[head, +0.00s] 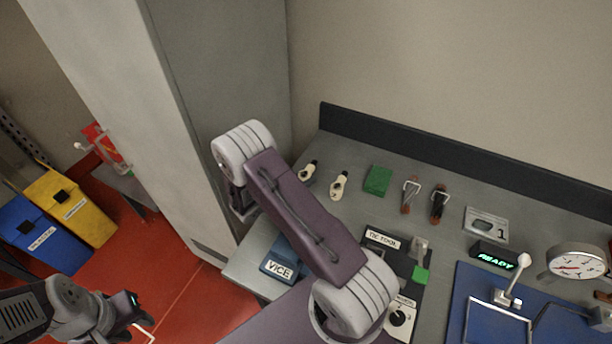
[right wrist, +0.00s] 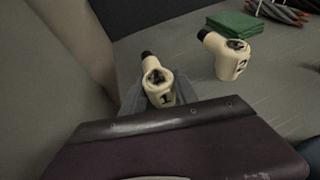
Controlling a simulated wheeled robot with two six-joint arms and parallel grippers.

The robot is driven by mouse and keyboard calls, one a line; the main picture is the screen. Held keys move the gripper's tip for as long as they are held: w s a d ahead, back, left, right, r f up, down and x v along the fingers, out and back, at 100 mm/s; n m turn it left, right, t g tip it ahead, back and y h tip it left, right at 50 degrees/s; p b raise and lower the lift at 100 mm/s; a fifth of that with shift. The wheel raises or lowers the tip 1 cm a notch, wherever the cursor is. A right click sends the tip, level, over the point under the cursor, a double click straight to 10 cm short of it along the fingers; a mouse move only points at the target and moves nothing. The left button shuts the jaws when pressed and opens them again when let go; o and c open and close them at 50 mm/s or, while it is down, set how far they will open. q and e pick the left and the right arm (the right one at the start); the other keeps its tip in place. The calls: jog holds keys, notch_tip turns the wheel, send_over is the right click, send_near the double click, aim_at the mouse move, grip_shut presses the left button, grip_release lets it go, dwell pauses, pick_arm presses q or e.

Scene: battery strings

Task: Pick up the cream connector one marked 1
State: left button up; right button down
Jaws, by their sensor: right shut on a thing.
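The cream connector one (head: 307,172) has a black tip and lies at the left end of the grey bench. In the right wrist view its "1" faces the camera, and the connector (right wrist: 159,87) sits between the grey fingers of my right gripper (right wrist: 154,95), which is shut on it. In the head view my right arm's purple link hides this gripper. A second cream connector, marked 2 (head: 339,186), lies just to the right and also shows in the right wrist view (right wrist: 228,58). My left gripper (head: 136,308) is at the lower left, away from the bench; its jaws are unclear.
A tall grey cabinet (head: 228,70) rises at the left.

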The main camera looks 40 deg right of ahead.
aim_at(304, 174)
jog(key=shift+r, duration=0.55)
notch_tip(304, 174, up, 3)
jog(key=s+d+r+p, duration=0.1)
jog(key=s+d+r, duration=0.1)
jog(key=s+r, duration=0.5)
jog(key=s, duration=0.4)
jog(key=shift+s+p, duration=0.25)
jog(key=shift+p, duration=0.15)
